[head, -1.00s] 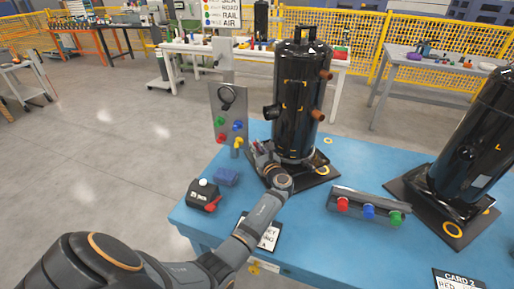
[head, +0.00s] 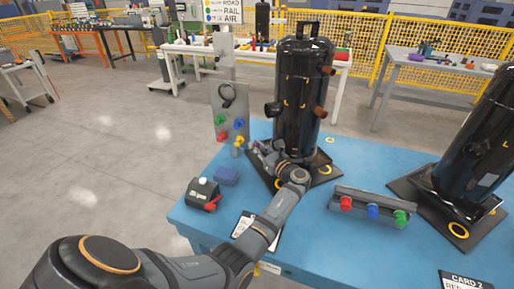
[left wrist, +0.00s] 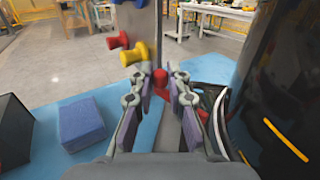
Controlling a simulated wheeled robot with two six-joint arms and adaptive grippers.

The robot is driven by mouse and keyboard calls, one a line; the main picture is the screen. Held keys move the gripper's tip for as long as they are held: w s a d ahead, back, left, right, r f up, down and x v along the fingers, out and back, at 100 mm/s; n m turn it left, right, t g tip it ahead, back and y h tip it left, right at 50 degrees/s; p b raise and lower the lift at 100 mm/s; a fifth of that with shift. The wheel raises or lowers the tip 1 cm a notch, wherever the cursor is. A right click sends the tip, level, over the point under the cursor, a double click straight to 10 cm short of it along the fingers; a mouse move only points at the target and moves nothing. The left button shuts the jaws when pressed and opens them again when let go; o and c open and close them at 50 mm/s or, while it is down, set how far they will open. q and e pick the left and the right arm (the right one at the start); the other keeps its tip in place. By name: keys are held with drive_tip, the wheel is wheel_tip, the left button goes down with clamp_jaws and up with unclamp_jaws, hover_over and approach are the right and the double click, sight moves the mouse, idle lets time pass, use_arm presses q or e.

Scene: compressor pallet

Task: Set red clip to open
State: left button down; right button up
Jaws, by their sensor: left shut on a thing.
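My left gripper (head: 262,153) is at the left foot of the tall black compressor (head: 298,95), low over its dark base plate. In the left wrist view the two fingers (left wrist: 160,88) are closed in on a small red piece, the red clip (left wrist: 160,78), which shows between the fingertips. The clip's lower part is hidden by the fingers, and I cannot make it out in the head view. The compressor's dark side also fills the right of the left wrist view (left wrist: 285,80). My right gripper is not in view.
An upright grey panel (head: 229,108) with coloured knobs stands left of the gripper. A blue block (head: 227,176) and a black box (head: 202,193) lie nearer the left edge. A bar with red, blue and green knobs (head: 372,210) lies right; a second compressor (head: 480,135) stands beyond.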

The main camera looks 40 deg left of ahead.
use_arm(q)
drive_tip(key=c, duration=1.6)
unclamp_jaws()
drive_tip(key=shift+v, duration=3.75)
drive_tip(key=shift+o, duration=0.4)
